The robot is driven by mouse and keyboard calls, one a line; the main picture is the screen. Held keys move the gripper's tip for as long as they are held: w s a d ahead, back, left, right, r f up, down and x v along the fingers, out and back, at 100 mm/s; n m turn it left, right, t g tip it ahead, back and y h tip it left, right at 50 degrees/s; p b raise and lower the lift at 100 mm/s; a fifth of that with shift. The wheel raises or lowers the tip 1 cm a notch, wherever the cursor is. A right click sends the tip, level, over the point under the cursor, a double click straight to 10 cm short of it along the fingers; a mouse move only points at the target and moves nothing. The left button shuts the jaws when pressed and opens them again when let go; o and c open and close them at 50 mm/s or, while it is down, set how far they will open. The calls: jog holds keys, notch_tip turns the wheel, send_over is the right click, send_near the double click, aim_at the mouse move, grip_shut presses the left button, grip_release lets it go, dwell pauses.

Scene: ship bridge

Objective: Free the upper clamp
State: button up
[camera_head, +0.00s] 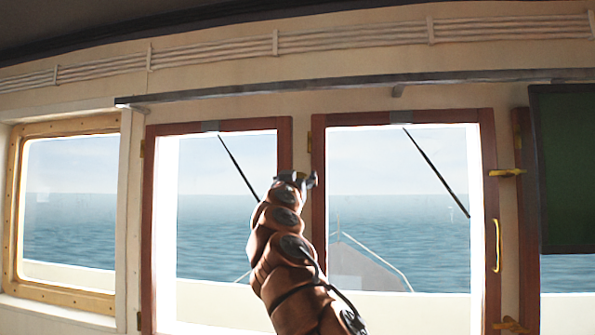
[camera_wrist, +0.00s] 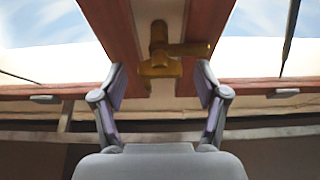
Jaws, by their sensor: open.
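A brass clamp (camera_wrist: 160,66) sits on the pale post between two reddish-brown window frames in the wrist view. Its lever (camera_wrist: 190,50) points right across the edge of the right-hand frame (camera_wrist: 215,22). My gripper (camera_wrist: 159,78) is open, with one finger on each side of the clamp in the picture; nothing is between the pads, and the gap to the clamp is hard to tell. In the head view my gripper (camera_head: 296,180) is in front of the post between the left and middle wooden windows and hides this clamp.
Another brass clamp (camera_head: 508,172) is on the right post, with a lower one (camera_head: 510,326) beneath it and a brass handle (camera_head: 496,245) on the window frame. A dark screen (camera_head: 565,168) hangs at right. A grey rail (camera_head: 350,87) runs above the windows.

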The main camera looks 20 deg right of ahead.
jog(key=shift+w+d+r, duration=0.15)
jog(key=shift+w+d, duration=0.05)
jog(key=shift+w, duration=0.1)
jog(key=shift+c, duration=0.4)
jog(key=c, duration=1.1)
